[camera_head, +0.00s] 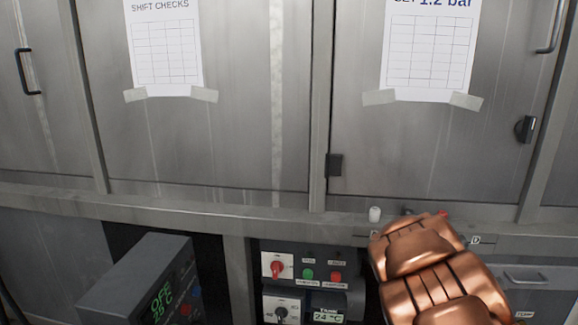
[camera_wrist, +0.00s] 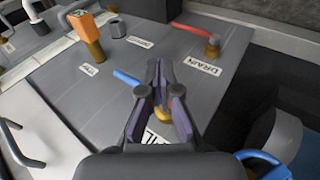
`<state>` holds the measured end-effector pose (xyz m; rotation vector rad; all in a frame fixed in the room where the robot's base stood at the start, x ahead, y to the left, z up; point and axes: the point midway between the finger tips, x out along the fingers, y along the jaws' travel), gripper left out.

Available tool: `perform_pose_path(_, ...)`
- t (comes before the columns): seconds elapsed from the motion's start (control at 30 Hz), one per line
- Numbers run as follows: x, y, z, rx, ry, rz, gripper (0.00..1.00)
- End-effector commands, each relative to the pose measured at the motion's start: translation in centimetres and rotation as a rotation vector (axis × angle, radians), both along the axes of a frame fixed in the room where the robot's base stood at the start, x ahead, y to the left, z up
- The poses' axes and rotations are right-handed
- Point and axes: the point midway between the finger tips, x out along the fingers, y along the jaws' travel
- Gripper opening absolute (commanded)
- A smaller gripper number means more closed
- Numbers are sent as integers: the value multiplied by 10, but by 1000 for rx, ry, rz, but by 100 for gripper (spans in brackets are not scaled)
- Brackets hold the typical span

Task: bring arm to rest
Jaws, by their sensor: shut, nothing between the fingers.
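My gripper (camera_wrist: 157,72) shows in the wrist view with its two dark fingers together and nothing between them. It is over a grey panel (camera_wrist: 60,95) with valves on it. A blue lever (camera_wrist: 127,78) reaches out just left of the fingers, and its brass valve body (camera_wrist: 161,113) shows partly between them. I cannot tell how far the fingers are above these parts. In the head view my copper-coloured arm fills the lower right and the gripper itself is hidden.
A red lever (camera_wrist: 194,31) on a brass valve beside a DRAIN label (camera_wrist: 203,66) lies beyond the fingers. Grey cabinet doors (camera_head: 205,130) rise behind. A display box (camera_head: 143,285) and a switch panel (camera_head: 305,282) sit below.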

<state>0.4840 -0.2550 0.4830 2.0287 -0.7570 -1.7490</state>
Motion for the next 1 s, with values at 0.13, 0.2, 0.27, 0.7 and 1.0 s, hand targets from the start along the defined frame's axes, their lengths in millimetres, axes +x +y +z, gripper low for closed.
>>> perform_pose_path(0.13,-15,9,58,14,-1,-34,0)
perform_pose_path(0.2,-26,13,86,23,2,-54,0)
perform_pose_path(0.27,-35,19,108,35,4,-70,0)
perform_pose_path(0.7,-108,76,253,176,48,-142,0)
perform_pose_path(1.0,-160,127,338,311,101,-134,0)
